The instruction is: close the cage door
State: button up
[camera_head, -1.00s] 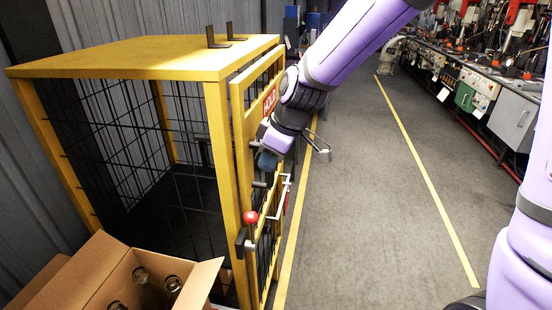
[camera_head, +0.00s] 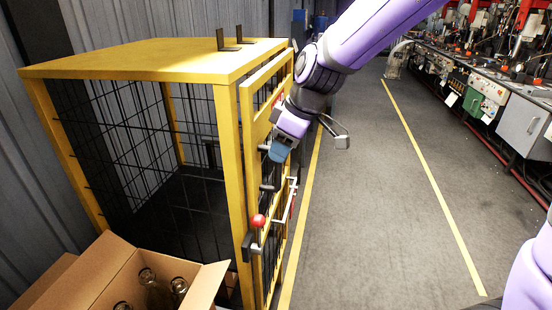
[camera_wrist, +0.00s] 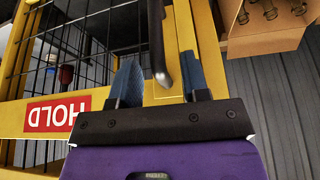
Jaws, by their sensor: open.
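The cage (camera_head: 150,62) has a yellow frame and black mesh and stands at the left in the head view. Its door (camera_head: 254,150) is on the side facing the aisle, and its near edge stands slightly out from the corner post. A latch with a red knob (camera_head: 258,220) sits low on the door. My gripper (camera_head: 279,152) is beside the door's upper part, above the latch. In the wrist view its blue fingers (camera_wrist: 158,64) are open, with a dark rod and a yellow bar seen between them. Contact cannot be told. The red HOLD sign (camera_wrist: 57,113) appears upside down.
A cardboard box (camera_head: 100,265) with bottles stands in front of the cage, close to the door's near edge. The grey aisle floor (camera_head: 370,220) right of the cage is clear. Machine benches (camera_head: 500,95) line the far right.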

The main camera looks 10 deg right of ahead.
jog(key=v, duration=0.6)
jog(key=shift+r, duration=0.15)
jog(key=s+d+r+m+t+h, duration=0.3)
jog(key=s+d+m, duration=0.9)
jog(key=s+d, duration=0.6)
jog(key=s+r+h, duration=0.1)
jog(key=s, duration=0.1)
jog(key=shift+s+r+m, duration=0.25)
jog(key=shift+s+m, duration=0.05)
